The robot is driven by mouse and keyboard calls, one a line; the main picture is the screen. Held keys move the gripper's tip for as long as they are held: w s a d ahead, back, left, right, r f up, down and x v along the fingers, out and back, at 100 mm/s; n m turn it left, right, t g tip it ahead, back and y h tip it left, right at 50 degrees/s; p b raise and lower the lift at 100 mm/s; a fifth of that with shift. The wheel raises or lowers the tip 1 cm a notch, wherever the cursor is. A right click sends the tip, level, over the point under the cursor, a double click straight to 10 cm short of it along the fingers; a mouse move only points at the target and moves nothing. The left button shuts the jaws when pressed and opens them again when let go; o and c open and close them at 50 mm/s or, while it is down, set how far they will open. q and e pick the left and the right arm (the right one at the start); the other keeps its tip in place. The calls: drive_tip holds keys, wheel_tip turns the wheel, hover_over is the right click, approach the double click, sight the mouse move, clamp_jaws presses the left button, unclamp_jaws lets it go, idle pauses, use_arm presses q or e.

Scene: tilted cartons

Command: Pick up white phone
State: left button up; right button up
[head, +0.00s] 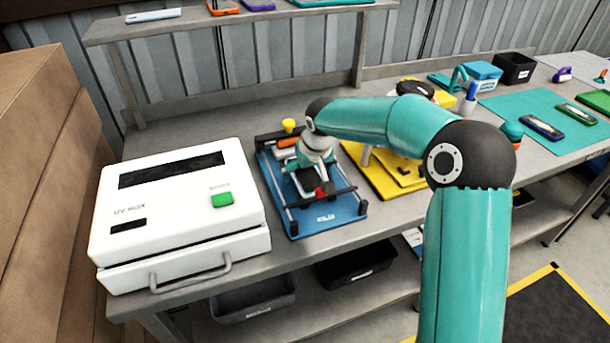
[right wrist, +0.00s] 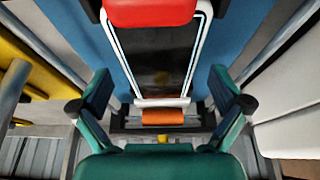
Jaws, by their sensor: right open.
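A phone with a white edge and dark screen (right wrist: 155,65) lies on a blue fixture (right wrist: 240,30) in the right wrist view. A red block (right wrist: 150,12) covers one end of it. My right gripper (right wrist: 160,88) is open, one finger on each side of the phone, with gaps between. In the head view my right gripper (head: 318,178) is over the blue fixture (head: 318,226) and hides most of the phone. Whether the fingers are level with the phone I cannot tell. My left gripper is not in view.
A white UV box (head: 180,215) stands left of the fixture. A yellow fixture (head: 385,185) is close on the right, partly behind my arm. A pale phone (head: 153,16) lies on the upper shelf (head: 230,20). More phones lie on a green mat (head: 520,105).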

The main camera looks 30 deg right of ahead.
drive_tip(key=c, duration=1.3)
drive_tip(key=shift+r, duration=0.2)
